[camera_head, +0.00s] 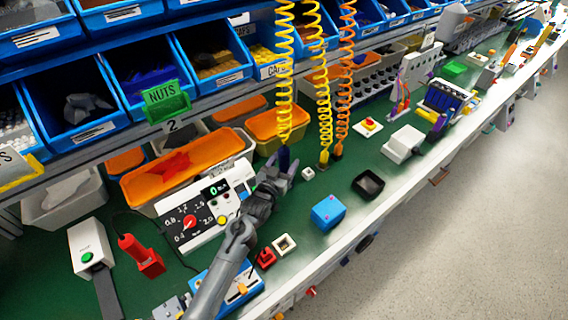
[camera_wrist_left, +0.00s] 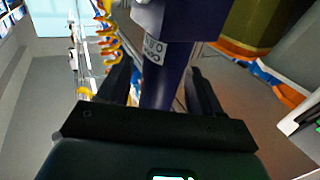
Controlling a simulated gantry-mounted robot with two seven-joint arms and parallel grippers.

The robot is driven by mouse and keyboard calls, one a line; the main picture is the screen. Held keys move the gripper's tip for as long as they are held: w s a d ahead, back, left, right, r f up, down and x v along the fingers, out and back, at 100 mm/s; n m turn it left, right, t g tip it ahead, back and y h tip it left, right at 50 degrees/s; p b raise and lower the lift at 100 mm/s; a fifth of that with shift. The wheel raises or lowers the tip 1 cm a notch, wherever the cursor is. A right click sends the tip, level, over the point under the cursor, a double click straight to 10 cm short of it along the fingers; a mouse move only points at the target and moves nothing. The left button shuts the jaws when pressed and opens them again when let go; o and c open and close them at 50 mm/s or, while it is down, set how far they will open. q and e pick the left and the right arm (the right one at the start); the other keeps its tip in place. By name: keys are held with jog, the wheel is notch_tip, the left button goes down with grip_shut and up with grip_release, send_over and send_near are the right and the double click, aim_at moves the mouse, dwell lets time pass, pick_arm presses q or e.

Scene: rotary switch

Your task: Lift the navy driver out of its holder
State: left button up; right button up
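The navy driver (camera_head: 284,157) hangs upright under the left yellow coiled cord, behind the white control box. In the left wrist view the navy driver (camera_wrist_left: 166,65) stands large between the two dark fingers. My left gripper (camera_head: 281,168) has reached it from the front, one finger on each side. In the left wrist view the left gripper (camera_wrist_left: 158,76) is open around the driver, with narrow gaps seen beside it. The driver's lower end is hidden by the gripper. I cannot make out a separate holder. My right gripper is not in view.
The control box (camera_head: 204,207) with a red dial stands left of the gripper. An orange bin (camera_head: 274,125) is behind. Two more coiled cords (camera_head: 324,90) hang to the right. A blue box (camera_head: 328,211) and a black tray (camera_head: 368,184) lie on the green bench, right.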

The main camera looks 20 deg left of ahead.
pick_arm(q)
grip_shut()
jog(key=shift+r, duration=0.1)
notch_tip(320, 180, up, 10)
jog(key=shift+p, duration=1.1)
jog(key=shift+c, duration=1.9)
grip_release()
grip_shut()
